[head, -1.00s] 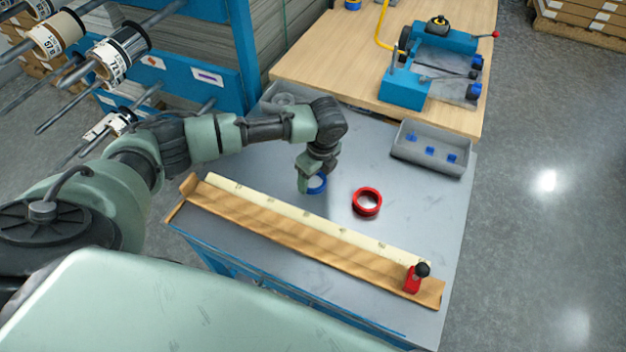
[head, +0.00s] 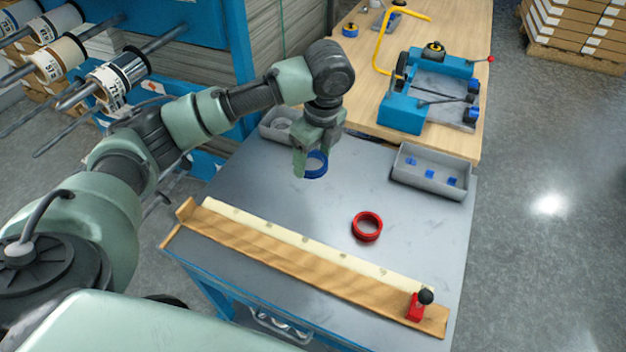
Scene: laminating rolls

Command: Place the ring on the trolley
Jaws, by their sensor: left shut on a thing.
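A blue ring (head: 316,165) is in my left gripper (head: 315,160), which is shut on it. The gripper points down and holds the ring above the grey top of the trolley (head: 255,180), left of the red ring. A red ring (head: 367,226) lies flat on the grey top, apart from the gripper. The fingers hide part of the blue ring. My right gripper is not in view.
A wooden rail with a pale scale (head: 310,265) and a red stop (head: 415,305) lies along the near edge. A grey bin (head: 432,172) with blue pieces and another grey bin (head: 278,126) stand at the back. A wooden bench (head: 460,60) with a blue device (head: 430,90) is behind.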

